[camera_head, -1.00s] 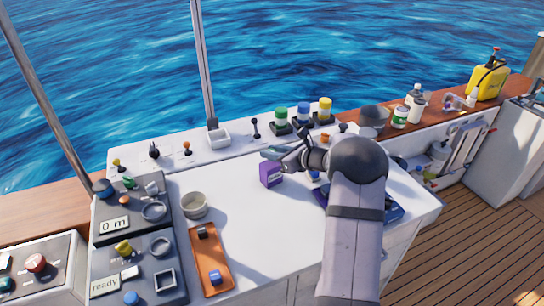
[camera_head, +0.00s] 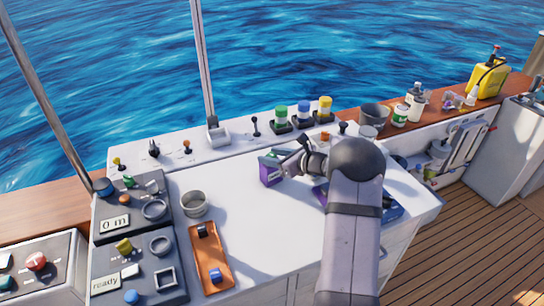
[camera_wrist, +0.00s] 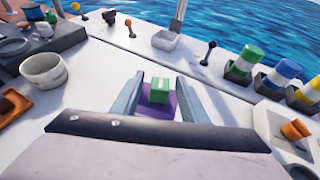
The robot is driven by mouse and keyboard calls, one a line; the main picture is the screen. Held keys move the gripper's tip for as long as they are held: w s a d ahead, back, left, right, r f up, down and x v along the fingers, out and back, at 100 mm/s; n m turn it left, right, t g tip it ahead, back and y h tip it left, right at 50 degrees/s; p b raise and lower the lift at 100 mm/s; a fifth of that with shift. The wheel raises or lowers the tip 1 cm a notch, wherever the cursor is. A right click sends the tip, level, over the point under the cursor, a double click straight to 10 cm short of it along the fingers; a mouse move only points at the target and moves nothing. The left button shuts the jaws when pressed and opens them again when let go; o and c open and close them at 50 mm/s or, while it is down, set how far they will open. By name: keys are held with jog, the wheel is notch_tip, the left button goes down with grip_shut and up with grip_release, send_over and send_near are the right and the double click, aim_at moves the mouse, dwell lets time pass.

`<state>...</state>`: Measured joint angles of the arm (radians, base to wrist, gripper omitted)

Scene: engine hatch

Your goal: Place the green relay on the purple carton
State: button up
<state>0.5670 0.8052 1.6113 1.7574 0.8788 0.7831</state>
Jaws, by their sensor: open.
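The purple carton (camera_head: 269,174) stands upright on the white console top, left of my gripper. The green relay (camera_wrist: 159,90) is a small green block with a pale mark on its top. In the wrist view it appears to sit on the purple carton (camera_wrist: 172,106), between my fingers. My gripper (camera_wrist: 159,84) is open, with a visible gap between the relay and each finger. In the head view my gripper (camera_head: 284,158) is at the carton's top, and the relay there is small and partly hard to separate from the fingers.
A grey-white cup (camera_head: 194,204) and an orange tray (camera_head: 211,260) with small parts are to the left. Green, blue and yellow capped units (camera_head: 303,114) stand behind. A dark blue box (camera_head: 393,208) is partly behind my arm. White surface is clear between tray and arm.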

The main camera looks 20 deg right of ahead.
jog(key=shift+r, duration=0.2)
jog(key=b+v, duration=0.2)
jog(key=v, duration=1)
jog(key=shift+d, duration=0.1)
